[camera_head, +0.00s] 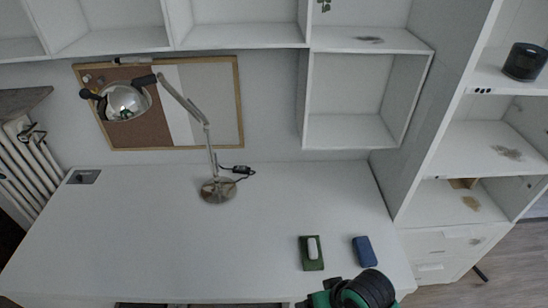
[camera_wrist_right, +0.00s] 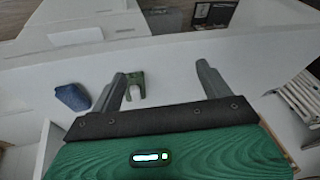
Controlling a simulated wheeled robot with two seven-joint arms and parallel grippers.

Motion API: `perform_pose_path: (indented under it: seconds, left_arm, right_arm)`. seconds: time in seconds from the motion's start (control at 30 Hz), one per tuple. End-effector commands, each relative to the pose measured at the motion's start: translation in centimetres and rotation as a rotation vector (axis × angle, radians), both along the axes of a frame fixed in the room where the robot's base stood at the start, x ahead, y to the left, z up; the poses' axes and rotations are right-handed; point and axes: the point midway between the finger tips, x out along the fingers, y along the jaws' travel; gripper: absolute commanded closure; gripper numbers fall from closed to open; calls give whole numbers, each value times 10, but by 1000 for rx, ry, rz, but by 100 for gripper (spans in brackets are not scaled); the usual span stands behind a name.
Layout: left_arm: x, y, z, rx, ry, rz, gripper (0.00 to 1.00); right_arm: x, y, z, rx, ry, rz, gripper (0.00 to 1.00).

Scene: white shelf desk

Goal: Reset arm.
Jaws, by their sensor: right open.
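My right arm (camera_head: 360,290) shows as a green and black part at the bottom edge of the head view, by the desk's front right. In the right wrist view my right gripper (camera_wrist_right: 160,76) is open, its two dark fingers wide apart with nothing held between them. Behind the left finger a green item with a white piece on it (camera_wrist_right: 134,93) lies on the white desk. My left gripper is in neither view.
On the desk (camera_head: 130,240) a green item bearing a white piece (camera_head: 311,262) and a blue block (camera_head: 364,251) lie at the front right. A metal lamp (camera_head: 217,190) stands at the back. Shelves (camera_head: 400,160) rise at right. The desk's left half is clear.

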Motion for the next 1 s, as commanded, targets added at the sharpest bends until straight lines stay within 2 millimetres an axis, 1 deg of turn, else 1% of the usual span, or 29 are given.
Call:
perform_pose_path:
  seconds: [0.03,0.2,0.4,0.6,0.7,0.77,0.87,0.97,1.0]
  left_arm:
    - [0,0,0,0,0,0,20]
    - [1,0,0,0,-2,0,20]
    - [2,0,0,-1,-3,0,20]
    - [2,0,0,-1,-3,0,20]
    - [3,0,0,-1,-4,0,20]
    - [2,0,0,-1,-4,0,20]
    - [2,0,0,-1,-3,0,20]
    - [2,0,0,-1,-3,0,20]
    - [2,0,0,-1,-4,0,20]
  right_arm:
    - [-9,-10,-2,-8,-6,-16,20]
    - [-31,-50,-8,-82,-37,-51,20]
    - [-57,-89,-12,-173,-42,-75,20]
    - [-83,-124,-14,-266,-27,-91,20]
    - [-72,-121,-41,-264,-19,-83,20]
    - [-68,-120,-56,-263,-15,-82,20]
    - [-63,-119,-84,-264,-4,-80,20]
    - [-58,-118,-117,-263,8,-77,20]
    - [-57,-117,-132,-264,13,-76,20]
